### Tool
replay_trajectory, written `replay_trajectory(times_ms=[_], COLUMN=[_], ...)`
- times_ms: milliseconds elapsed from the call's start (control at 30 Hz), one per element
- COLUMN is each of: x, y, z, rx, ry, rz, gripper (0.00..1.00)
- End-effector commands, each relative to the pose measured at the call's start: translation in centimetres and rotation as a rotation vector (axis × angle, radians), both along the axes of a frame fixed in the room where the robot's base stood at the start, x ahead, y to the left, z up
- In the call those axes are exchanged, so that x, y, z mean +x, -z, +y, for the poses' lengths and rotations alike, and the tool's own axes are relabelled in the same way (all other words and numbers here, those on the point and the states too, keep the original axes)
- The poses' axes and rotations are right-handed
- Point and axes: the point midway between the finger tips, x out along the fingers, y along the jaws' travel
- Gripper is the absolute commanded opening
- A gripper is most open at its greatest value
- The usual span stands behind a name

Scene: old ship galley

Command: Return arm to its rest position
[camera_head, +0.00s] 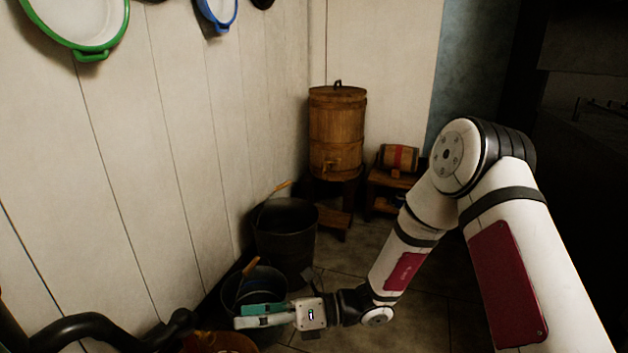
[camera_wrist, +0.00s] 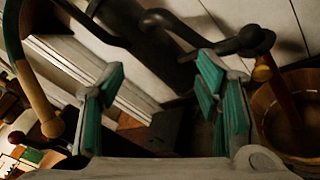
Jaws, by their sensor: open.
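My arm stretches in from the right of the head view, and my gripper (camera_head: 240,316) points left at the lower middle. In the head view it is in front of a dark bucket (camera_head: 270,283) that holds a wooden-handled tool. In the wrist view my gripper (camera_wrist: 160,105) shows two teal-padded fingers standing wide apart. Nothing is between them. Whether the gripper touches the bucket rim, I cannot tell.
A larger dark bucket (camera_head: 285,238) stands behind. A wooden barrel (camera_head: 337,132) on a stand and a small keg (camera_head: 398,158) are at the back. A black curved pipe (camera_head: 95,327) is at lower left. A wooden tub (camera_wrist: 285,115) shows at right in the wrist view.

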Motion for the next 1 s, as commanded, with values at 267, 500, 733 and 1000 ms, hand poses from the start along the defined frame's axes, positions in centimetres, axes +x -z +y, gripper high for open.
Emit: replay_trajectory(times_ms=[267, 500, 733, 1000], x=[-5.3, -10.4, -15.2, -20.3], y=[-7.7, -12.0, -14.8, -16.8], z=[-3.5, -7.7, -12.5, -18.7], rx=[-0.082, -0.160, -0.246, -0.362], ry=[-0.275, -0.520, -0.762, -1.061], rz=[-0.451, -0.799, -1.096, -1.391], gripper=[0.58, 0.58, 0.58, 0.58])
